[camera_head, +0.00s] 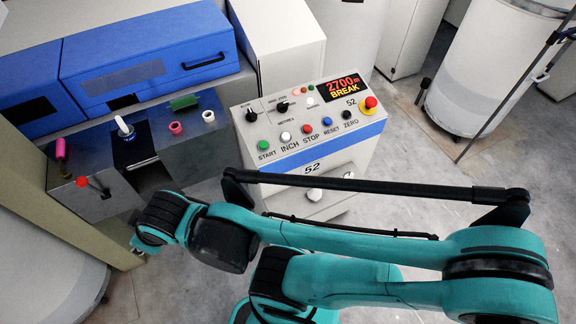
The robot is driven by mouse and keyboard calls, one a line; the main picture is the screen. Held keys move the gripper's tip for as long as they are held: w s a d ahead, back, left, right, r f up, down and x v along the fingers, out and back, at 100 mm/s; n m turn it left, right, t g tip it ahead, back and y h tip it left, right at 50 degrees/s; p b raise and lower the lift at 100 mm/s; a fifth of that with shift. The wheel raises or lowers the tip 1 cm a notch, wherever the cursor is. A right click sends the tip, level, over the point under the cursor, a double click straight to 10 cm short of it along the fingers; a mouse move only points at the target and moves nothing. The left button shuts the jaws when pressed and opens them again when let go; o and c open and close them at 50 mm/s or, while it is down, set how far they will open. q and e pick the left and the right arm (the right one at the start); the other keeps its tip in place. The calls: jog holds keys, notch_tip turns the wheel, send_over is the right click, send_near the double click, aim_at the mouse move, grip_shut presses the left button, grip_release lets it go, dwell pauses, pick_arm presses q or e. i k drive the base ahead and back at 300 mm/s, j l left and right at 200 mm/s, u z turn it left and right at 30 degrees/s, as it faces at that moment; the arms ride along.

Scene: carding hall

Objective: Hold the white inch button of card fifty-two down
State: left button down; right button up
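The control panel (258,109) marked 52 stands in the middle of the head view. Its white INCH button (285,137) sits in the lower row, between the green START button (264,145) and the red STOP button (306,129). Nothing touches or covers the INCH button. A teal arm of mine comes in from the right and crosses below the panel to the lower left. I cannot make out gripper fingers at its end. No arm comes in from the left, and neither gripper can be seen.
The display (342,86) reads 2700 m BREAK. A red emergency knob (371,102), blue RESET button (327,121) and black ZERO button (346,114) are nearby. Left are a metal bench (190,150) and blue machine covers (150,60). Grey floor lies right of the panel.

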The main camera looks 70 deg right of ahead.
aim_at(286, 136)
jog(key=z, duration=2.8)
